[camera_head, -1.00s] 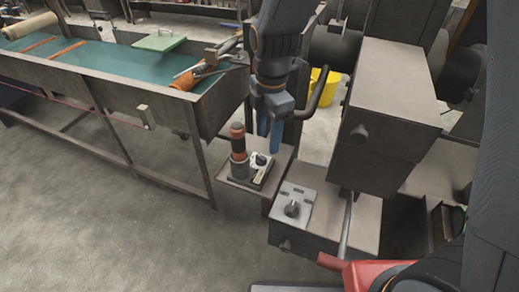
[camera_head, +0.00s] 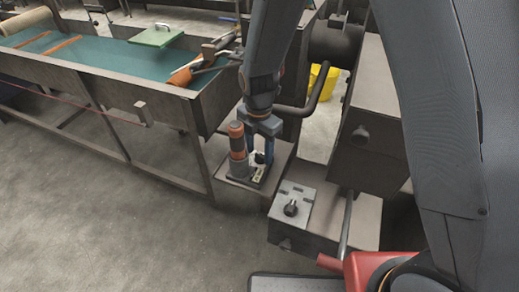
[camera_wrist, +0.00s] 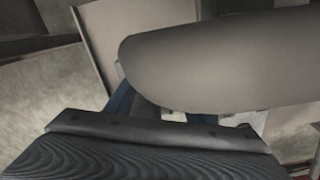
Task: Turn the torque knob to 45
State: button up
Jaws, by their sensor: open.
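My gripper (camera_head: 257,148) points down over a small dark tray-like base (camera_head: 241,180) on a low metal shelf. Its blue fingers are apart, astride a small black knob (camera_head: 259,158) on a pale panel. I cannot tell whether they touch it. An orange and grey cylinder (camera_head: 238,150) stands upright just left of the fingers. Another black knob (camera_head: 291,208) sits on a pale plate on a grey box. No torque label or scale is readable on either knob. The wrist view shows the blue fingers (camera_wrist: 160,110), partly hidden by a large grey rounded shape.
The low shelf (camera_head: 222,188) holds the tray-like base. The grey box (camera_head: 330,230) is to its right, with an upright metal rod (camera_head: 346,225) and a big machine housing (camera_head: 372,140) above. A long bench (camera_head: 150,85) stands left. The floor at lower left is clear.

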jog(key=shift+f, duration=0.15)
jog(key=c, duration=1)
jog(key=shift+m, duration=2.1)
jog(key=shift+c, duration=0.2)
jog(key=o, duration=1)
jog(key=shift+o, duration=0.2)
